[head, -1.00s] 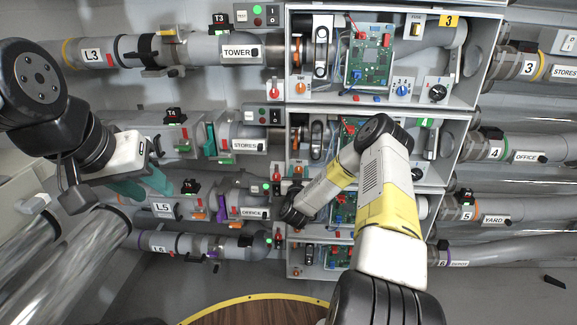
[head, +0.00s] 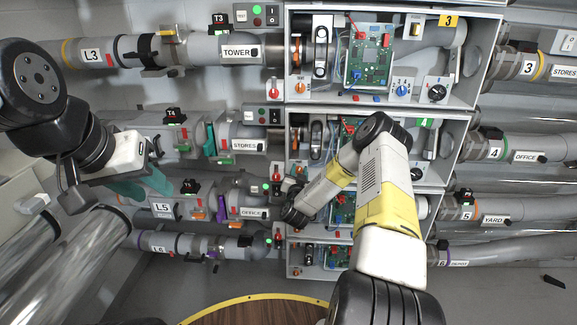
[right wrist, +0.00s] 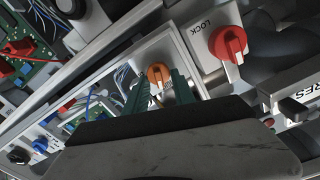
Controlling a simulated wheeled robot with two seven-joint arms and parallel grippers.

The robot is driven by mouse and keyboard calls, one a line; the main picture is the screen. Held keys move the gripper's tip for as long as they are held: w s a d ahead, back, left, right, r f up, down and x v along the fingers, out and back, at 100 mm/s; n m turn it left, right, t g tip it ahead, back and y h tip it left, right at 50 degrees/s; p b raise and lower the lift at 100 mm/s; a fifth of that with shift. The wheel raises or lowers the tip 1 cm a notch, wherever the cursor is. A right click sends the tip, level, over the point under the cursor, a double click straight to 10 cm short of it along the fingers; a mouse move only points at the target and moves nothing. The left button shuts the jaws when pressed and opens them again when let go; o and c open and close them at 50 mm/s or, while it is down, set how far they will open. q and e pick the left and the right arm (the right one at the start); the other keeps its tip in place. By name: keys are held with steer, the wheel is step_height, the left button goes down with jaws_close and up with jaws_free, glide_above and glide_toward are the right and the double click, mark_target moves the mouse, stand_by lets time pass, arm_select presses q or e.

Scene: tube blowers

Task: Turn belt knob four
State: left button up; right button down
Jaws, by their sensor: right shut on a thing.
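The orange knob (right wrist: 158,75) of unit four sits on the end panel of its grey box, with a white pointer stripe on its face. In the right wrist view my right gripper (right wrist: 160,92) has its two green fingers on either side of the knob, shut on it. In the head view my right arm reaches down to the left over box four (head: 452,155); the wrist hides the knob and the fingertips. My left gripper (head: 145,188) hangs at the left, its teal fingers apart and empty, in front of the pipes.
A red LOCK knob (right wrist: 228,44) is close beside the orange knob. A circuit board (right wrist: 25,52) with wires lies inside the open box. Box three (head: 480,60) stands above, and pipes run along both sides. A round wooden surface (head: 255,312) is at the bottom.

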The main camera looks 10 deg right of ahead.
steer(key=m, duration=0.3)
steer(key=shift+d+f+m, duration=0.15)
steer(key=shift+m, duration=0.25)
steer(key=m, duration=0.3)
steer(key=shift+s+d+f+m, duration=0.1)
steer(key=shift+d+f+m, duration=0.05)
steer(key=shift+m, duration=0.15)
steer(key=m, duration=0.3)
steer(key=shift+f+m, duration=0.15)
steer(key=shift+m, duration=0.15)
steer(key=shift+f+m, duration=0.15)
steer(key=shift+m, duration=1.45)
steer(key=c, duration=1.3)
jaws_free()
steer(key=shift+s, duration=0.1)
